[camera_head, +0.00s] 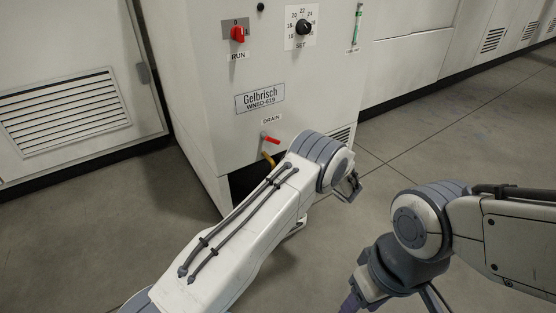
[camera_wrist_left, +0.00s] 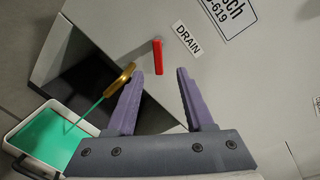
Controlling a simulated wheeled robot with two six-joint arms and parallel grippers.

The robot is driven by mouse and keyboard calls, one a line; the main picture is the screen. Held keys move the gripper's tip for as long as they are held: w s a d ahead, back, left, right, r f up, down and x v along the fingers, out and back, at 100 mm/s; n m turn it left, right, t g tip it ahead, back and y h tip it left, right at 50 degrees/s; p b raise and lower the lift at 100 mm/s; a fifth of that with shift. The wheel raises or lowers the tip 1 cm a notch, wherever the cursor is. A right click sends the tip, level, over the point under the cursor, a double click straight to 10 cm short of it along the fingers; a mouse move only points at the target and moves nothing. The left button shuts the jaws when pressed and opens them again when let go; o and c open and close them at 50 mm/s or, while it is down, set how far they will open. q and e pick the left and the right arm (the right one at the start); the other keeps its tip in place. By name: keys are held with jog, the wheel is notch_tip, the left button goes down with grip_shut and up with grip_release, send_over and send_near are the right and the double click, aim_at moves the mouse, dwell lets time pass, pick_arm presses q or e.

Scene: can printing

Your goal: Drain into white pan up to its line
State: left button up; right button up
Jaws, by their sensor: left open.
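The red drain handle (camera_head: 271,140) is on the cabinet front under the DRAIN label. In the left wrist view the handle (camera_wrist_left: 157,56) shows just beyond and between the fingertips of my open left gripper (camera_wrist_left: 160,74); I cannot tell if they touch it. A thin green stream runs from the brass spout (camera_wrist_left: 121,80) into the white pan (camera_wrist_left: 9,139), which holds green liquid.
The white cabinet (camera_head: 200,85) also bears a red RUN switch (camera_head: 238,34), a black SET dial (camera_head: 304,27) and a green-filled sight tube (camera_head: 357,25). A dark opening (camera_wrist_left: 92,72) lies under the spout. Vented cabinets stand on both sides. The grey floor (camera_head: 90,225) at left is clear.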

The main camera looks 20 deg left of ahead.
aim_at(276, 142)
pick_arm(q)
jog(key=shift+m+t, duration=0.4)
jog(key=shift+t, duration=0.2)
jog(key=w+a+f+b, duration=0.1)
jog(key=w+a, duration=0.1)
jog(key=w+a+f+b, duration=0.1)
jog(key=w+a+b, duration=0.1)
jog(key=a, duration=0.1)
jog(key=w+a+f+b, duration=0.1)
jog(key=w+a+b, duration=0.1)
jog(key=w, duration=0.1)
jog(key=shift+w+a+f, duration=0.1)
jog(key=shift+a+f, duration=0.1)
jog(key=shift+f, duration=0.1)
jog(key=shift+w+a+r+b, duration=0.2)
jog(key=shift+w+a+b, duration=0.25)
jog(key=shift+a, duration=0.1)
pick_arm(e)
notch_tip(276, 142, down, 7)
jog(key=shift+r, duration=0.1)
pick_arm(q)
grip_shut()
